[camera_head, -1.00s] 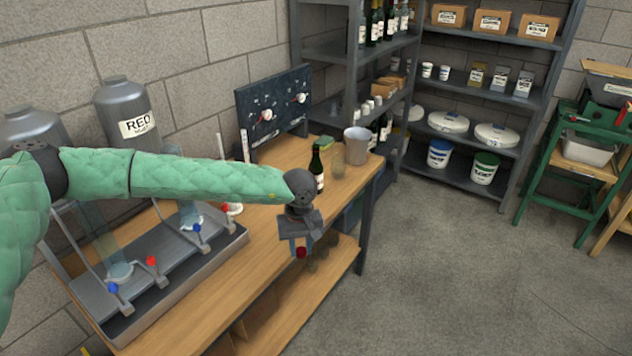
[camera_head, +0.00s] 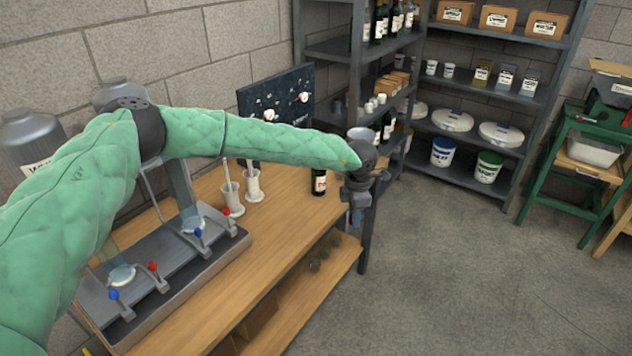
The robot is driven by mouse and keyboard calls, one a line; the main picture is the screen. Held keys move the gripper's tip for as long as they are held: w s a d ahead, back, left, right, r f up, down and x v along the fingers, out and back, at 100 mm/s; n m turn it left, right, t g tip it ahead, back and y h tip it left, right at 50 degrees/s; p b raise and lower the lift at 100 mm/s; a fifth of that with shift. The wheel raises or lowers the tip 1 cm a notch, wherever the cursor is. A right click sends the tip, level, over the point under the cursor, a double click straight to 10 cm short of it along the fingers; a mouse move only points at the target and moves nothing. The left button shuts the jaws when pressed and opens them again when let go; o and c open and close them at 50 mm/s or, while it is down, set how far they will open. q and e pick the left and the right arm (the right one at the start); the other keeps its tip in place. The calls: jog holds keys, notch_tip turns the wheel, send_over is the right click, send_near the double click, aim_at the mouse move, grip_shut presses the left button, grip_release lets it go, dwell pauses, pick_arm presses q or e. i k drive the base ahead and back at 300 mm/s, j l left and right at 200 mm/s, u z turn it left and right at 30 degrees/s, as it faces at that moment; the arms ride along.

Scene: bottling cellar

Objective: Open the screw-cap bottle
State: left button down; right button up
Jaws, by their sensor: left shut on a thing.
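A dark bottle (camera_head: 319,183) with a pale label stands upright on the wooden bench; my left forearm hides its neck and top. My left gripper (camera_head: 356,215) is to the right of the bottle, apart from it, over the bench's right end, and points down. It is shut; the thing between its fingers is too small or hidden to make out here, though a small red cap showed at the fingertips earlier. My right gripper is out of view.
A filling stand (camera_head: 190,260) with red and blue taps occupies the bench's left part. White cylinders (camera_head: 253,186) stand behind it. A dark pegboard (camera_head: 275,105) is at the back. Grey shelves (camera_head: 480,85) and a green stand (camera_head: 575,165) are to the right, with clear floor (camera_head: 470,280) in front.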

aim_at(318, 176)
jog(key=i, duration=0.9)
